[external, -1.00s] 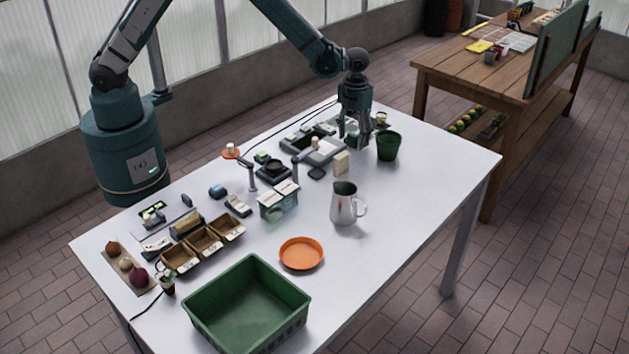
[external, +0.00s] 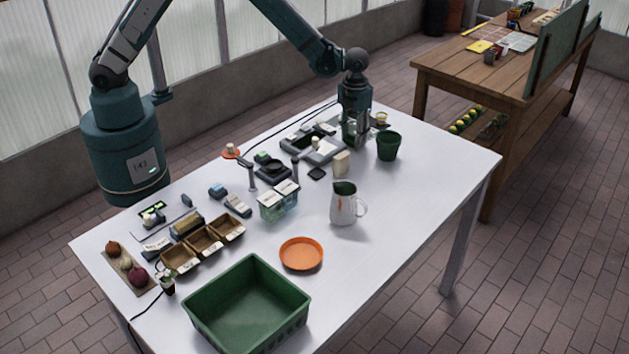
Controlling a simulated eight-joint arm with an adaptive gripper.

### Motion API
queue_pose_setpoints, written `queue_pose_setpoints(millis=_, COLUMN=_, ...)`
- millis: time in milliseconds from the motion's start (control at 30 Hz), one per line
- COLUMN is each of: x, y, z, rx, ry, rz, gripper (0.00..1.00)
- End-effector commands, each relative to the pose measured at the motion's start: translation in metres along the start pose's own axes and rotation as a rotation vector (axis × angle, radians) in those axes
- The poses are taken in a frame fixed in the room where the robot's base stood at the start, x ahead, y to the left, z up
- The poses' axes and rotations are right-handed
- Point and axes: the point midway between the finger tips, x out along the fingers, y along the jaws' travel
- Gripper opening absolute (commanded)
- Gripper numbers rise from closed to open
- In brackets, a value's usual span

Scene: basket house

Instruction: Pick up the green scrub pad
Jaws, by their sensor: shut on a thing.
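My gripper (external: 356,140) points straight down at the far side of the white table, over the right end of a grey tray. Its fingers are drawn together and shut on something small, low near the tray. A small green patch (external: 348,130) shows at the fingers and looks like the green scrub pad. Most of it is hidden by the fingers, so its outline and whether it touches the tray cannot be told.
A dark green pot (external: 389,146) stands close right of my gripper. A green basin (external: 246,305) and orange dish (external: 301,254) are nearer. The table's right side is clear.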

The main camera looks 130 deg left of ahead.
Motion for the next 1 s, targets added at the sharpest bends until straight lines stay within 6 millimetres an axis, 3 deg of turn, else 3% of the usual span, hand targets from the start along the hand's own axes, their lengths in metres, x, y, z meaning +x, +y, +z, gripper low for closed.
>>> queue_pose_setpoints(millis=367, x=-0.014, y=0.000, z=0.000, rx=0.000, ry=0.000, rz=0.000, gripper=0.24)
queue_pose_setpoints(millis=1000, x=-0.095, y=0.000, z=0.000, rx=0.000, ry=0.000, rz=0.000, gripper=0.24)
